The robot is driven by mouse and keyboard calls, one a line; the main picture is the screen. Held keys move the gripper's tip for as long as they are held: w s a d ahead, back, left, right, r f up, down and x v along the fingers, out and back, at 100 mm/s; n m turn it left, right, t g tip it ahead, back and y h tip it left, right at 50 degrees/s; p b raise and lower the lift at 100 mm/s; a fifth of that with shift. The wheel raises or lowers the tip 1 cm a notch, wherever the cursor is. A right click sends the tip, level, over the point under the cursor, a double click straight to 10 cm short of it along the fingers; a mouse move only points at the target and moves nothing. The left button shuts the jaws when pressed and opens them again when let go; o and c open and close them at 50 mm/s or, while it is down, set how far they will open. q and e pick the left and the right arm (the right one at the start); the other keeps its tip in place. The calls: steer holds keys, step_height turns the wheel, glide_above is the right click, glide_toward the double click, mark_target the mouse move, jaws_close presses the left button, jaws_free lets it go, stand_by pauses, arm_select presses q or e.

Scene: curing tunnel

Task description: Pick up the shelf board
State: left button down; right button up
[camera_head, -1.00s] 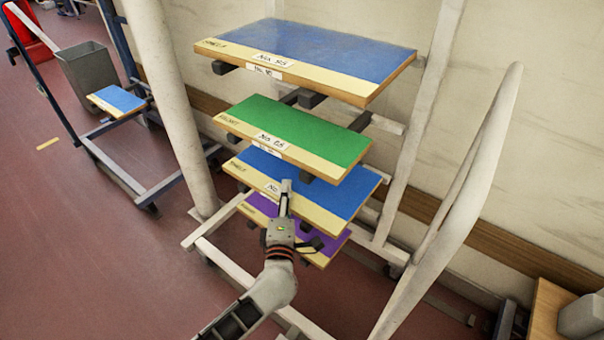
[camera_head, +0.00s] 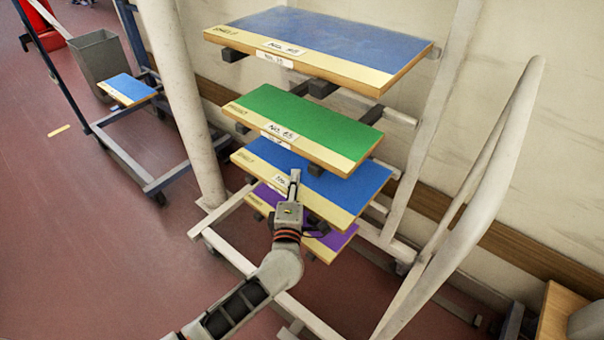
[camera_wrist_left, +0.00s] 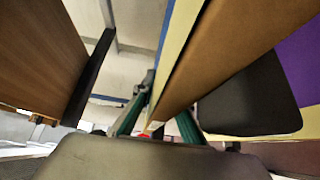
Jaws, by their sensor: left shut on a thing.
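Boards lie stacked one above another on a white-framed rack. The third from the top is a blue shelf board (camera_head: 345,183) with a cream front strip and a label. My left gripper (camera_head: 294,180) is at its front edge, shut on it, with one finger on top near the label. In the left wrist view, the board's wooden edge (camera_wrist_left: 228,45) runs between the two green-sided fingers (camera_wrist_left: 158,122). The green board above hides part of the blue board's top. The board still sits level in the rack. My right gripper is not in view.
A green board (camera_head: 310,118) is close above and a purple board (camera_head: 330,238) close below. A larger blue board (camera_head: 330,40) is on top. White posts (camera_head: 185,100) and a curved rail (camera_head: 465,210) flank the rack. Open floor lies left.

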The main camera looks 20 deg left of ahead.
arm_select(q)
steer(key=shift+r, duration=0.45)
step_height(320, 180, up, 4)
steer(key=shift+r+p, duration=0.1)
steer(key=shift+p, duration=1.1)
step_height(320, 180, up, 4)
steer(key=shift+s+a+f+p, duration=0.1)
steer(key=shift+s+p, duration=0.05)
steer(key=shift+p, duration=0.9)
steer(key=s+a+p, duration=0.1)
steer(key=s+a, duration=0.2)
steer(key=s, duration=0.6)
steer(key=s+a+f+p, duration=0.1)
steer(key=s+a, duration=0.3)
steer(key=s, duration=0.5)
steer(key=shift+f+p, duration=0.25)
steer(key=shift+p, duration=0.25)
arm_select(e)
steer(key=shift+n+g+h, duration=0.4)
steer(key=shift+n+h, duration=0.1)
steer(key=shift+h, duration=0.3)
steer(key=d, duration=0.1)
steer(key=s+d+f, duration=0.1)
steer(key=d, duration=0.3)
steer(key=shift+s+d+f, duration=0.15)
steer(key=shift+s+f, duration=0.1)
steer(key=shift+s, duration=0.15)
